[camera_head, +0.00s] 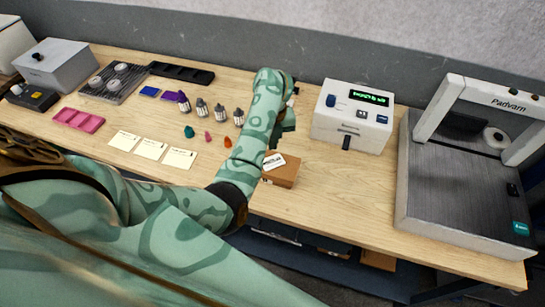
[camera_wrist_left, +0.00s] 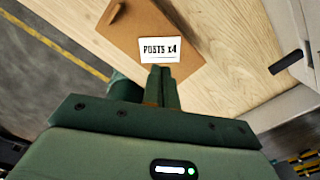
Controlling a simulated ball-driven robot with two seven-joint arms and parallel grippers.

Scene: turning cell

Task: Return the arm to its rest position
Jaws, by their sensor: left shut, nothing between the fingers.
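My left arm, green with a patterned skin, comes in from the left and reaches over the workbench (camera_head: 340,190). My left gripper (camera_head: 284,125) is partly hidden behind the arm in the head view. In the left wrist view its two fingers (camera_wrist_left: 160,76) are shut together with nothing between them. A brown box (camera_head: 284,178) with a white label lies on the bench beside the forearm. In the wrist view the box (camera_wrist_left: 125,38) has a label reading "POSTS x4", just beyond the fingertips; I cannot tell whether they touch. My right gripper is out of view.
A white device with a green display (camera_head: 352,115) stands right of the arm. A grey framed machine (camera_head: 455,190) fills the right end. Several small bottles (camera_head: 202,107), coloured pegs, white cards (camera_head: 151,149) and a pink tray (camera_head: 79,120) lie to the left. The bench between the box and the machine is clear.

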